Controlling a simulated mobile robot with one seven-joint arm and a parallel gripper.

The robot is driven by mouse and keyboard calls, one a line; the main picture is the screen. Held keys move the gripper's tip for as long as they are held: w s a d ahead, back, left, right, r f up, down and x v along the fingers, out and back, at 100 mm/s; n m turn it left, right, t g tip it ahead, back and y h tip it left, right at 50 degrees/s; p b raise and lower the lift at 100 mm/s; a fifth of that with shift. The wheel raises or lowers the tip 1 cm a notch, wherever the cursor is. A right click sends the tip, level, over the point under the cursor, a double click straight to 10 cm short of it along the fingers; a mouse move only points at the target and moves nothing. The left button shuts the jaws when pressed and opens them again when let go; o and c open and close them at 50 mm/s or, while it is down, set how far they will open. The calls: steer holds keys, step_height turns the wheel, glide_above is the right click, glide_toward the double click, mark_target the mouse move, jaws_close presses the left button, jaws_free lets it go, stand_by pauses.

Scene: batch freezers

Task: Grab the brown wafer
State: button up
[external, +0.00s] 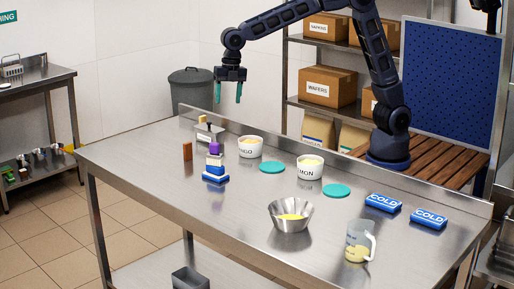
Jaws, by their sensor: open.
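A small brown block, which looks like the brown wafer (187,151), stands upright on the steel table (330,218) near its far left part. It is left of a stack of coloured blocks and apart from it. My gripper (228,93) hangs above the table's back left, fingers pointing down. Its two teal fingertips are apart with nothing between them. In the picture it is above and to the right of the brown wafer, well clear of it.
The stack (215,172) has a purple block on top. Behind it is a grey box (208,133) with a tan block on it. Tubs (250,147), teal lids (272,167), a metal bowl (290,217), a jug (359,243) and blue cold packs (384,203) stand rightward. The front left tabletop is clear.

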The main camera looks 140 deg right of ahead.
steer(key=w+d+f+n, duration=0.25)
steer(key=d+f, duration=0.35)
steer(key=d, duration=0.3)
steer(key=n+g, duration=0.1)
steer(key=n, duration=0.2)
glide_above(188, 160)
steer(key=s+d, duration=0.1)
steer(key=shift+m, duration=0.25)
step_height(188, 160, down, 9)
steer(key=shift+r, duration=0.15)
step_height(188, 160, down, 6)
steer(key=shift+r, duration=0.15)
steer(key=shift+w+a+f, duration=0.1)
steer(key=shift+f, duration=2.5)
steer(key=c, duration=1)
